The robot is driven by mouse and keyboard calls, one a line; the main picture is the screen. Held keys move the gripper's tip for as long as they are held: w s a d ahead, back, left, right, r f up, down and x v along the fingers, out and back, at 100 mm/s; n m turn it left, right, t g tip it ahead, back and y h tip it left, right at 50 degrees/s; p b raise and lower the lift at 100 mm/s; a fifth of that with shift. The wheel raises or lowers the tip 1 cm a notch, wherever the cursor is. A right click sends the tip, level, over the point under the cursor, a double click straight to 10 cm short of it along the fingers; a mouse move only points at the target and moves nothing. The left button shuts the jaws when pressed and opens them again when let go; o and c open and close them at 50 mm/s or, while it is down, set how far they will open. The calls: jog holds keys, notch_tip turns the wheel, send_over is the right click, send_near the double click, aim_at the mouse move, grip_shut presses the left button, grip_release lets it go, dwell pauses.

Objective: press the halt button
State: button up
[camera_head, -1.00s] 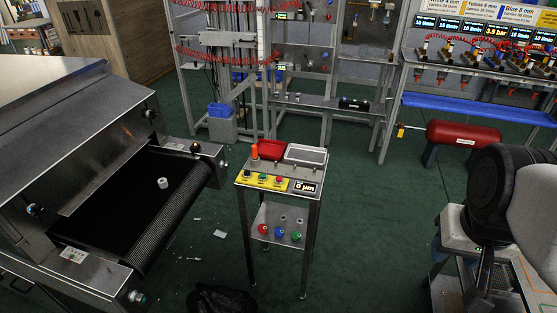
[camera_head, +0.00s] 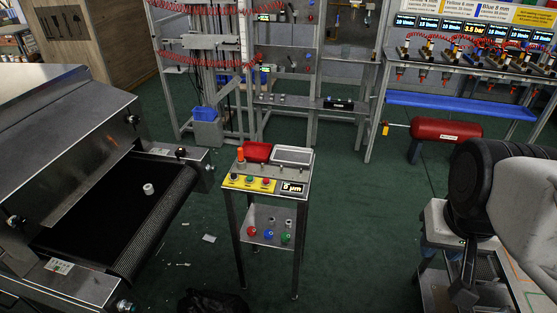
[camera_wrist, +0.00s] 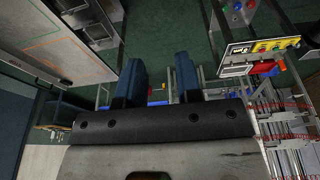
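A small control stand (camera_head: 301,200) stands in the middle of the head view. Its sloping top has a yellow button panel (camera_head: 249,182) with a dark button (camera_head: 235,177), a green button (camera_head: 250,179) and a red button (camera_head: 266,181). Their labels are too small to read, so I cannot tell which is halt. The yellow panel also shows at the upper right of the wrist view (camera_wrist: 272,46). My gripper (camera_wrist: 159,76) shows two blue fingers spread apart with nothing between them. It is apart from the stand, which lies to its right in the wrist view.
The dryer's black belt (camera_head: 110,215) at left carries a small white cylinder (camera_head: 149,189). A red tray (camera_head: 257,152), an orange post (camera_head: 240,157) and a small screen (camera_head: 292,155) share the stand top. Coloured round items lie on its lower shelf.

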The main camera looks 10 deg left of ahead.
grip_shut()
dwell(1.4)
